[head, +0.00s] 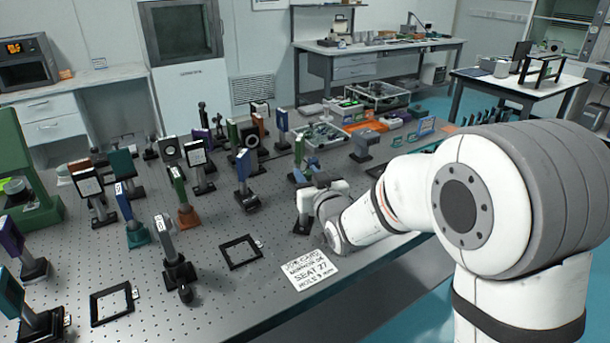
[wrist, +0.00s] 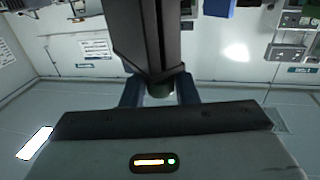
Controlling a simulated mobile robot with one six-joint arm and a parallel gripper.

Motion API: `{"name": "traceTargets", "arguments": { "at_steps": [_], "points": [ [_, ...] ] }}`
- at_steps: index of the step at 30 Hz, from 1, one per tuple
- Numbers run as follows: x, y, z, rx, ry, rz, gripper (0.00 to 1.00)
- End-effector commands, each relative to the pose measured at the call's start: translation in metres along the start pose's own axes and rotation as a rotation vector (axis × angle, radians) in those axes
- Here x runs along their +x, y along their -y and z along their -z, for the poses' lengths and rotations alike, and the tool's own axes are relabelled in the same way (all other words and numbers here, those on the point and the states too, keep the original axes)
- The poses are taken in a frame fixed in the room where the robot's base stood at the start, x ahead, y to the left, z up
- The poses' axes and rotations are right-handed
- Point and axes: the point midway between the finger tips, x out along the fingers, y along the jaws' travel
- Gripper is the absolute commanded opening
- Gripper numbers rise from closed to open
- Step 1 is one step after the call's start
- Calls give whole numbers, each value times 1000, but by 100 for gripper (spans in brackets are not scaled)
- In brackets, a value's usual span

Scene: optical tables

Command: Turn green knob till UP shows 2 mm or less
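The two fingers of my gripper (wrist: 159,90) stand on either side of the knob. Whether they touch it or leave a thin gap cannot be told. No UP reading can be read in either view.
The perforated optical table (head: 225,290) holds many upright optic mounts, mostly left of my arm. A lettered white card (head: 306,270) and an empty black frame (head: 240,252) lie near its front edge. A blue plate mount (head: 243,170) stands left of my gripper.

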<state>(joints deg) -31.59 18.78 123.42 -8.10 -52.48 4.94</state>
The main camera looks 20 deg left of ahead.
Motion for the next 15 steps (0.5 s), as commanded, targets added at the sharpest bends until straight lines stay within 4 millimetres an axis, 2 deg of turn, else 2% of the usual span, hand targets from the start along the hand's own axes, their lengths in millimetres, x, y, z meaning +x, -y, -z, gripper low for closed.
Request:
{"name": "traceTargets", "arguments": {
  "at_steps": [1, 8, 9, 15],
  "points": [
    [0, 0, 0, 0, 0, 0, 22],
    [0, 0, 0, 0, 0, 0, 4],
    [5, 12, 0, 1, 0, 11, 1],
    [1, 3, 0, 0, -1, 19, 2]
  ]
}}
